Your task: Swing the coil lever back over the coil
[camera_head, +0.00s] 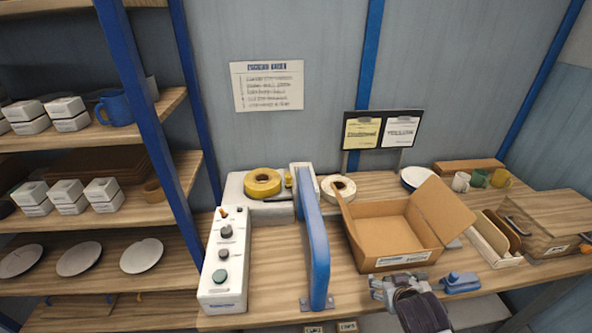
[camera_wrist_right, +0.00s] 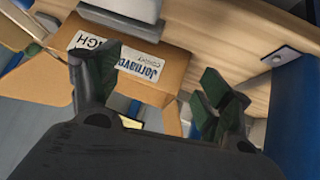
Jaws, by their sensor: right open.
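The yellow coil (camera_head: 262,182) lies flat on the white machine at the back, left of the upright white and blue part. A small yellowish piece (camera_head: 288,180) stands just right of the coil; it may be the coil lever, but it is too small to tell. My right gripper (camera_head: 384,288) is low at the front of the bench, in front of the open cardboard box and well away from the coil. In the right wrist view its two dark fingers (camera_wrist_right: 157,84) are spread with nothing between them. My left gripper is not in view.
A tall blue guard (camera_head: 317,255) stands between my right gripper and the coil. The control box (camera_head: 224,262) is left of it. The open cardboard box (camera_head: 398,235) and a blue tool (camera_head: 461,282) are near my right gripper. A white roll (camera_head: 338,187) lies behind the guard.

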